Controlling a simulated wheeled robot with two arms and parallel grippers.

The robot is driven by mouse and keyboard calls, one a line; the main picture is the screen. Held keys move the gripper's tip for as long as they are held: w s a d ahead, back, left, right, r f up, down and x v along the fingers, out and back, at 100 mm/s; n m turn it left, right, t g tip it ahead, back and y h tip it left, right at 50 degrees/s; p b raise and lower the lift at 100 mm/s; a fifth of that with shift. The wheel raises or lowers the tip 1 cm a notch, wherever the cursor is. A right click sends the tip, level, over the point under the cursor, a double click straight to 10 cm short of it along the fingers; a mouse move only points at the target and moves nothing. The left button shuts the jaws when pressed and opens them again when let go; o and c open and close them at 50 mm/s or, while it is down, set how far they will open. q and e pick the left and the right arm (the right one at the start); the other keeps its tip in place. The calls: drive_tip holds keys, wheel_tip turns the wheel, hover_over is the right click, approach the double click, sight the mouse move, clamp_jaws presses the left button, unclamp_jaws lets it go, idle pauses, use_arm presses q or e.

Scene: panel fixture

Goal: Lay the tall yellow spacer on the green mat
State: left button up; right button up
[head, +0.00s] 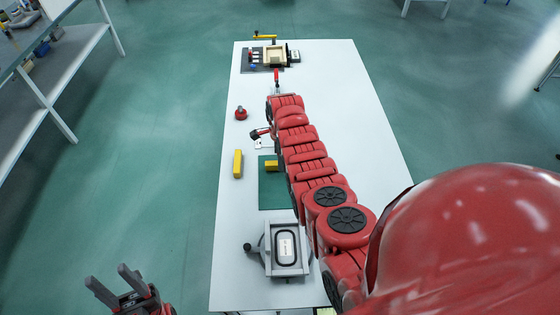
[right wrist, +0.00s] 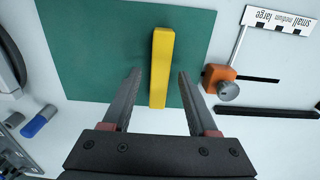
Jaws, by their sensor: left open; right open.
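A long yellow spacer (right wrist: 162,70) appears to lie on the green mat (right wrist: 100,45), its lower end at the mat's edge in the right wrist view. In the head view the yellow spacer (head: 271,165) shows on the mat (head: 275,195), its right part hidden by my right arm. A second yellow block (head: 237,164) is left of the mat; I cannot tell whether it stands upright. My right gripper (right wrist: 158,75) is open, its fingers on either side of the spacer and apart from it. My left gripper (head: 116,280) is open and empty, left of the table.
A grey fixture (head: 268,265) is at the near end of the table. A red knob (head: 241,113) is farther back. A size label (right wrist: 280,19) and an orange slider (right wrist: 220,78) lie beside the mat. A wooden box (head: 274,57) is at the far end. The table's right side is clear.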

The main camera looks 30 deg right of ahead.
wheel_tip(320, 180, up, 10)
drive_tip(key=b, duration=0.2)
idle(0.6)
